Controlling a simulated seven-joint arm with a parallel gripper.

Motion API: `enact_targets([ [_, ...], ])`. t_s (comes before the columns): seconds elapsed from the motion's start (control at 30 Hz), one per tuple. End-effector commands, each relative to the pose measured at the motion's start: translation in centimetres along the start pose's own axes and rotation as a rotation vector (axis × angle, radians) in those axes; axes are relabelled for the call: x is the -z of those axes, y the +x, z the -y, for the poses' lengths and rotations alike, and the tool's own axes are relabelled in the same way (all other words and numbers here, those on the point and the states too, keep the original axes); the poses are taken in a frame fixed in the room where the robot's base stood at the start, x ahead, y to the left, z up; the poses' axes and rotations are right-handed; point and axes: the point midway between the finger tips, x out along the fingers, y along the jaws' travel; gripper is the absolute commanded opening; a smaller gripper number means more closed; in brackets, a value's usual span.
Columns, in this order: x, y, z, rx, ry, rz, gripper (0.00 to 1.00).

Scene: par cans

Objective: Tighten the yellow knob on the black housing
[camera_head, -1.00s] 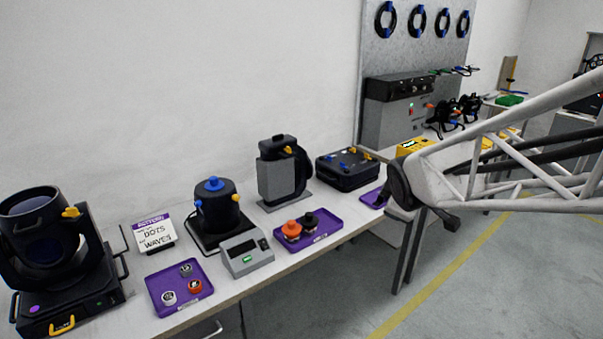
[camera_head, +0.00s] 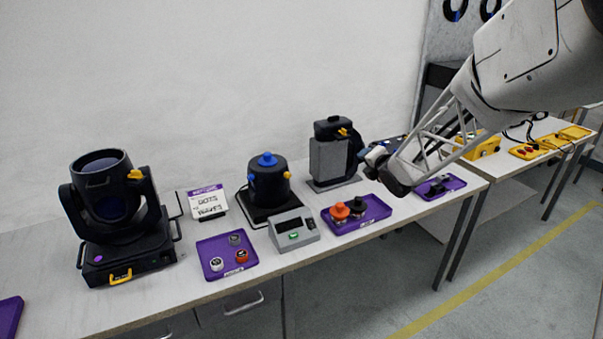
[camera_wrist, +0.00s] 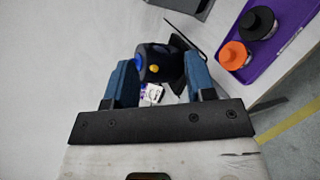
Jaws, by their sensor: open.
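A round black housing (camera_head: 270,188) stands on a black base on the table, with a blue knob (camera_head: 267,159) on top and a yellow knob (camera_head: 287,174) on its right side. In the wrist view the black housing (camera_wrist: 165,55) shows between the fingers and beyond them, with its yellow knob (camera_wrist: 154,68) facing me. My gripper (camera_head: 374,155) is open and empty, above the table to the right of the housing and apart from it. Its blue fingers frame the housing in the wrist view (camera_wrist: 159,78).
A black moving-head lamp (camera_head: 125,235) with another yellow knob stands left. A purple tray (camera_head: 228,266) of small caps and a grey box (camera_head: 293,234) lie in front. A grey-and-black unit (camera_head: 333,158) stands behind right. Another purple tray (camera_head: 372,222) holds orange and black knobs.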

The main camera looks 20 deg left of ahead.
Motion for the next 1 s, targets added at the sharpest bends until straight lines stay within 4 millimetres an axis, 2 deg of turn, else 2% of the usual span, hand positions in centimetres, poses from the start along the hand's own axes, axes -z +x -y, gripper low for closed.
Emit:
enact_targets([
  [0.03, 0.9, 1.5, 0.0, -0.031, -0.051, -0.019, 0.5],
  [0.2, 3.5, 5.5, -0.7, -0.16, -0.24, -0.067, 0.5],
  [0.6, 11.7, 13.3, -1.2, -0.497, -0.63, -0.127, 0.5],
  [0.8, 15.2, 15.5, -0.9, -0.644, -0.761, -0.125, 0.5],
  [1.0, 16.9, 16.3, -0.8, -0.715, -0.819, -0.117, 0.5],
])
